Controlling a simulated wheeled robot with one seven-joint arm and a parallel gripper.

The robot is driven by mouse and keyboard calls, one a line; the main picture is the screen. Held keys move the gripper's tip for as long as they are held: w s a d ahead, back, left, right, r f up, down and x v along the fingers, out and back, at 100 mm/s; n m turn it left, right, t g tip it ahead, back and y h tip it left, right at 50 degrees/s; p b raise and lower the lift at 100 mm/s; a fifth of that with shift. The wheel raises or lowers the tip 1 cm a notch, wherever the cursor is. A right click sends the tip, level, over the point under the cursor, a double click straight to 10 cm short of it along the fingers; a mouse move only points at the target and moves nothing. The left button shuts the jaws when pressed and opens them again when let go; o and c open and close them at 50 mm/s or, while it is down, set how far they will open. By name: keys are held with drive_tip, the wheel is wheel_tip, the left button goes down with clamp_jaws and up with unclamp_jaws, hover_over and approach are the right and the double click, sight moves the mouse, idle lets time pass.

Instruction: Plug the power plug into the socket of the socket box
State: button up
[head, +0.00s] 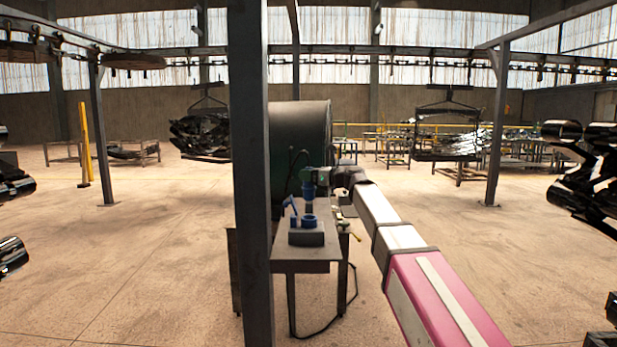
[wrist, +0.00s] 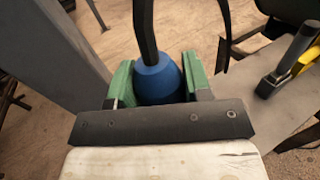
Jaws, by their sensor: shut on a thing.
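The power plug (head: 309,190) is blue with a dark lower part, and it hangs upright. My gripper (head: 318,178) is shut on it. In the wrist view the blue back of the plug (wrist: 157,80) sits between my green jaws (wrist: 158,84), with a black cable rising from it. The socket box (head: 306,238) is a grey block on a small table. Its blue socket (head: 308,220) faces up, with a blue lid (head: 290,203) tilted open at the left. The plug is directly above the socket in the head view; whether its lower end touches or enters it cannot be told. The wrist view hides the socket.
A steel post (head: 250,180) stands close to the left of the table (head: 285,265). A large dark green drum (head: 300,135) is behind. A yellow and black object (wrist: 292,62) lies on the table in the wrist view. Open floor (head: 430,235) lies to the right.

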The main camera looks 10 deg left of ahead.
sight(308, 190)
drive_tip(key=shift+f, duration=2.9)
drive_tip(key=shift+f, duration=2.25)
drive_tip(key=o, duration=1.1)
drive_tip(key=shift+c, duration=0.2)
drive_tip(key=v, duration=1.1)
